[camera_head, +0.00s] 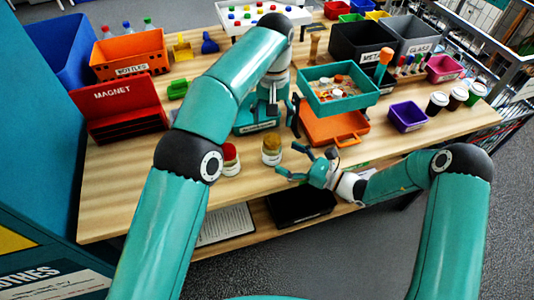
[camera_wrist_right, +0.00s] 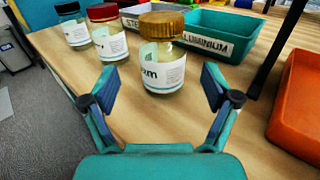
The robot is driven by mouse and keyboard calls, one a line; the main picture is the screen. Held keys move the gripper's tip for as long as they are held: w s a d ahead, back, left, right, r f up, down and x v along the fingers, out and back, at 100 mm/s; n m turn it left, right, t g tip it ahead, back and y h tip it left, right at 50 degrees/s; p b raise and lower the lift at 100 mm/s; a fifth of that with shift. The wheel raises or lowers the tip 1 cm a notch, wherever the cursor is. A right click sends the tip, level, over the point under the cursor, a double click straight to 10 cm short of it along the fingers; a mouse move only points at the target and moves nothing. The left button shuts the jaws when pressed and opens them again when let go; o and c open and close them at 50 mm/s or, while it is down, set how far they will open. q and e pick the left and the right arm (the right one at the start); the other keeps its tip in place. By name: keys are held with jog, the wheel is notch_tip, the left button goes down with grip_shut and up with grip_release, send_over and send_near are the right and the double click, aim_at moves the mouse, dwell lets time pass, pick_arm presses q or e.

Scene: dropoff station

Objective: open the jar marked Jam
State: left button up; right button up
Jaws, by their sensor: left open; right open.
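The jar marked Jam (camera_wrist_right: 163,72) has a gold lid and a white label, of which "am" reads clearly. It stands upright on the wooden table; its lid is on. In the head view the gold-lidded jar (camera_head: 271,151) is near the front edge. My right gripper (camera_head: 291,161) is open just right of it, low over the table. In the right wrist view the jar stands ahead, between the open fingers (camera_wrist_right: 160,86), with clear space on both sides. My left gripper (camera_head: 284,106) is open and empty, pointing down behind the jar, beside the teal tray.
A red-lidded jar (camera_head: 231,160) stands left of the Jam jar; a third, dark-lidded jar (camera_wrist_right: 70,24) shows in the wrist view. The teal tray (camera_head: 350,104) of small parts sits above an orange tray (camera_head: 335,132). An ALUMINUM bin (camera_wrist_right: 219,38) is behind the jar.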

aim_at(280, 154)
jog(key=x, duration=0.5)
jog(key=shift+w+a, duration=0.15)
jog(key=shift+a, duration=0.15)
jog(key=c, duration=1.6)
grip_shut()
